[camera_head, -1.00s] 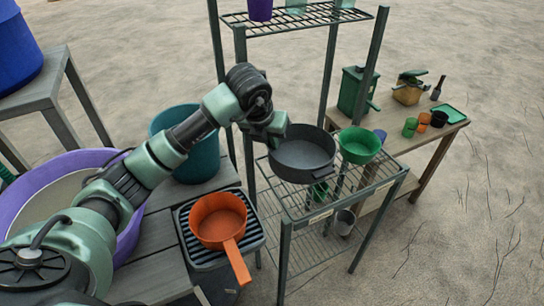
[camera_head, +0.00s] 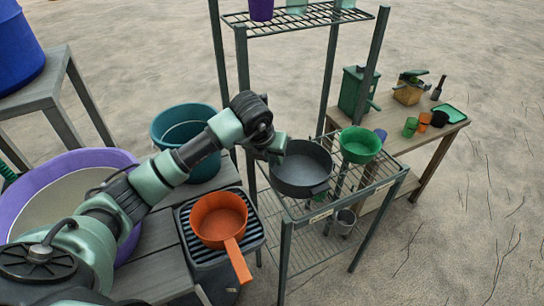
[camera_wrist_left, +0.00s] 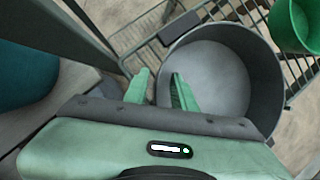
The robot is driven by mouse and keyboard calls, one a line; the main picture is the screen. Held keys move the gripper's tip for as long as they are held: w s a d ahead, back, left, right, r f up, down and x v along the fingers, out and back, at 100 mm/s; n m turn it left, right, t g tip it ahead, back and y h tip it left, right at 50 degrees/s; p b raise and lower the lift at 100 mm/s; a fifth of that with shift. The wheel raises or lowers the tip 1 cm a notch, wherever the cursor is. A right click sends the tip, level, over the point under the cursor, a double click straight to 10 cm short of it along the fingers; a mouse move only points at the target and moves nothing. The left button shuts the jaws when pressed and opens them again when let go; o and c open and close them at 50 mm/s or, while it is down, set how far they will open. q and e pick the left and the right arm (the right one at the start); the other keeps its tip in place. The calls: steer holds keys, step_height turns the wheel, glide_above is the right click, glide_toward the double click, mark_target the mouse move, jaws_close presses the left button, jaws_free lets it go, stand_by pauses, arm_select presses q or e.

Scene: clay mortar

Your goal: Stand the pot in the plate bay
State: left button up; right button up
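The dark grey pot (camera_head: 303,170) is upright over the left part of the wire rack shelf (camera_head: 312,207) and looks to be standing on it. My left gripper (camera_head: 280,150) is at the pot's left rim. In the left wrist view the fingers (camera_wrist_left: 160,90) straddle the pot's wall (camera_wrist_left: 215,80), one outside and one inside, with a visible gap between them. The pot's underside is hidden. No marking clearly shows which part is the plate bay; a small pale label (camera_head: 321,216) is on the shelf's front edge. My right gripper is out of view.
A green bowl (camera_head: 360,145) stands close right of the pot. Rack posts (camera_head: 243,95) rise behind and left. An orange pan (camera_head: 220,220) sits on a ribbed stand, near a teal tub (camera_head: 170,125). A wooden table (camera_head: 425,140) with small items is at right.

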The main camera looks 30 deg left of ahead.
arm_select(q)
steer(key=shift+r, duration=0.1)
steer(key=v, duration=1.2)
